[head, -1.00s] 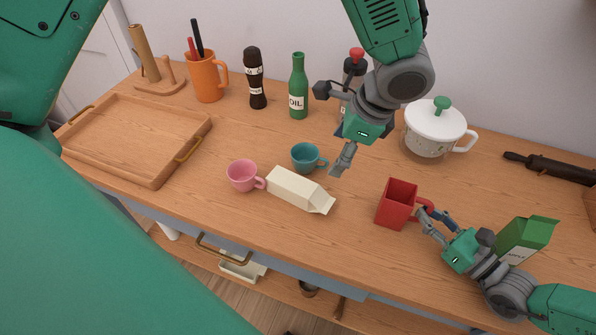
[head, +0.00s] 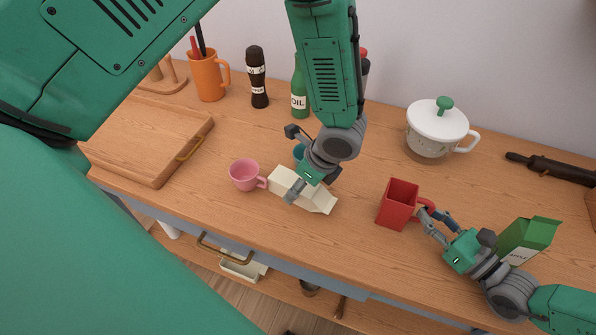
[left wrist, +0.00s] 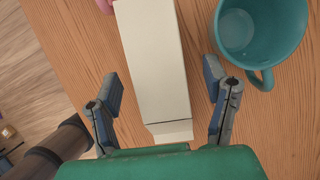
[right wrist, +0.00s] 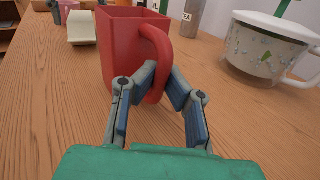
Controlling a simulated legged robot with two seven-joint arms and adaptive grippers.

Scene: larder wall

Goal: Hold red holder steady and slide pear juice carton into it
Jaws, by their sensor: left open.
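The cream carton (head: 318,199), taken as the pear juice, lies on its side on the counter; no label shows. My left gripper (head: 301,191) is open above it. In the left wrist view the fingers stand on either side of the carton (left wrist: 152,50), with gaps between. The red holder (head: 397,207) stands upright and empty-looking to the right. My right gripper (head: 432,214) is shut on the holder's handle, which also shows between its fingers in the right wrist view (right wrist: 158,45).
A pink cup (head: 243,175) stands left of the carton. A teal cup (left wrist: 250,35) is close beside my left gripper's right finger. A green carton (head: 527,238) stands behind my right wrist. A white lidded pot (head: 432,140) is at the back. Counter between carton and holder is clear.

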